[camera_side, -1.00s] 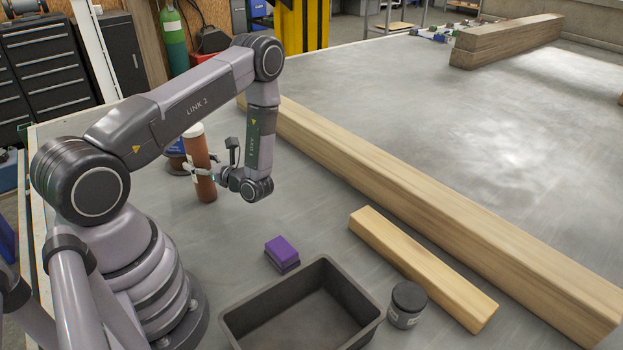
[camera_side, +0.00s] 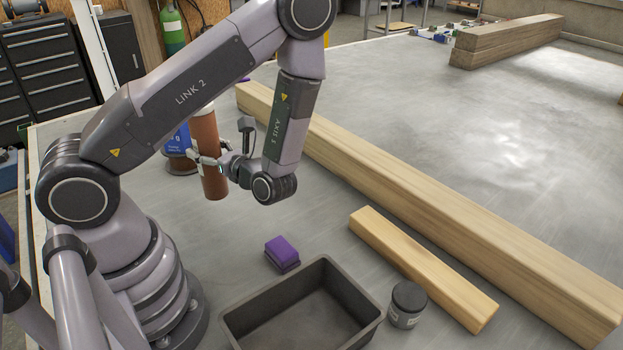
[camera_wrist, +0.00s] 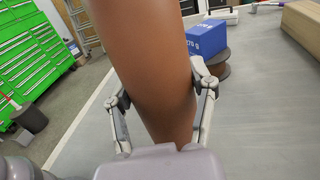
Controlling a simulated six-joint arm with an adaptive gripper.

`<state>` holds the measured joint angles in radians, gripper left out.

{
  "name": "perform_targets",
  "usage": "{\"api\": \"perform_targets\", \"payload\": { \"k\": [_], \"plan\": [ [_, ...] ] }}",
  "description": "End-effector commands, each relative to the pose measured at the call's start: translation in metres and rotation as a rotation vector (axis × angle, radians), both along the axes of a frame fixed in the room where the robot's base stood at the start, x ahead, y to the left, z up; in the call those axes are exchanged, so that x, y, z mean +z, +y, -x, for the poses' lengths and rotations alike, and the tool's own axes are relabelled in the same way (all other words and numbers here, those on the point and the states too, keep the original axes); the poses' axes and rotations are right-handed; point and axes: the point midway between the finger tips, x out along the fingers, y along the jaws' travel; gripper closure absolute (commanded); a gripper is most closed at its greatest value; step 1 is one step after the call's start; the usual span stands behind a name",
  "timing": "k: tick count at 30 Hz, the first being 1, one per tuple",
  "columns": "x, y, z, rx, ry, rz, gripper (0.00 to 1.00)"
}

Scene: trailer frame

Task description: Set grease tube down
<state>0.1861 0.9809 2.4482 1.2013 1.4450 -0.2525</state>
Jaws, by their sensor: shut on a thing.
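The grease tube (camera_side: 210,160) is a reddish-brown cylinder with a pale top, tilted slightly. My gripper (camera_side: 207,160) is shut around its middle in the side view. In the wrist view the tube (camera_wrist: 155,70) fills the middle between the two fingers of my gripper (camera_wrist: 165,90). Its lower end appears to be above the grey tabletop (camera_side: 330,205), but the exact gap cannot be told. My arm hides part of the tube's top in the side view.
A blue box on a brown spool (camera_wrist: 207,40) stands close behind the tube. A purple block (camera_side: 282,253), a dark open bin (camera_side: 340,275), a dark jar (camera_side: 407,303) and a short wooden plank (camera_side: 425,270) lie nearer the front. A long beam (camera_side: 420,205) crosses the table.

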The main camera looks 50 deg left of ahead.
Motion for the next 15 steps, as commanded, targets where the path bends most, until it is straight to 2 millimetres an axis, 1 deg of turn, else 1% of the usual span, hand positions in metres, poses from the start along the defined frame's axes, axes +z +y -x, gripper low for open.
{"api": "perform_targets", "payload": {
  "k": [1, 3, 6, 8, 11, 13, 15],
  "plan": [
    [0.004, -0.013, 0.005, -0.021, 0.000, -0.006, 0.84],
    [0.008, -0.026, 0.013, -0.033, -0.002, -0.012, 0.84],
    [0.012, -0.037, 0.021, -0.044, -0.008, -0.019, 0.84],
    [0.013, -0.040, 0.023, -0.045, -0.009, -0.023, 0.84],
    [0.009, -0.037, 0.016, -0.043, -0.011, -0.023, 0.84],
    [0.003, -0.030, 0.004, -0.040, -0.012, -0.024, 0.84],
    [-0.005, -0.023, -0.011, -0.041, -0.014, -0.024, 0.84]
  ]
}}
